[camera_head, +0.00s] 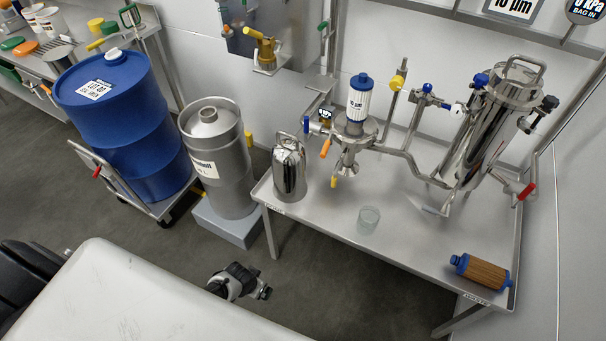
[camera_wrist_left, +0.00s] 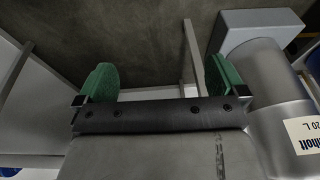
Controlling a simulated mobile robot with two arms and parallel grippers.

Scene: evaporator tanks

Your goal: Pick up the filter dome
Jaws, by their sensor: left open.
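The filter dome (camera_head: 289,172) is a shiny steel cylinder with a rounded top and a handle. It stands upright on the left end of the steel table (camera_head: 325,222). My left gripper (camera_wrist_left: 160,82) shows in the left wrist view with its two green-padded fingers spread apart and nothing between them. The dome is not visible in that view. In the head view a dark and white part of my arm shows low in front of the table, apart from the dome; its fingers cannot be made out. My right gripper is not in view.
Left of the dome stands a grey metal drum (camera_head: 217,160) on a plinth, beside a blue drum (camera_head: 130,125). A filter stand with a white cartridge (camera_head: 358,100) rises right of the dome.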

